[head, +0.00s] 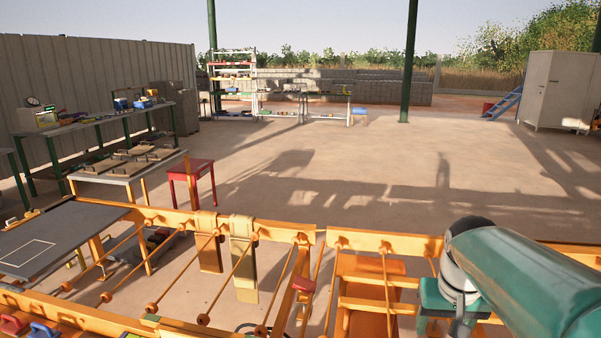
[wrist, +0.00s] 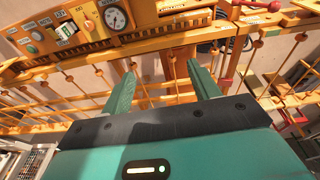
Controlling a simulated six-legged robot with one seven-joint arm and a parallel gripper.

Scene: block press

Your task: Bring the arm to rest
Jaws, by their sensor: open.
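My gripper (wrist: 163,82) shows in the wrist view as two green fingers spread wide apart, with nothing between them. It is over an orange frame (wrist: 150,103) with rods and round knobs, and appears clear of it. In the head view my green arm reaches in at the lower right. The arm's end there is partly cut off by the lower edge, and the fingers cannot be made out.
An orange control panel (wrist: 75,32) with a dial gauge is close by in the wrist view. In the head view, a dark board (head: 62,236) is at left, a red stool (head: 190,168) stands behind the frame, and a grey cabinet (head: 562,90) is far right. The middle floor is clear.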

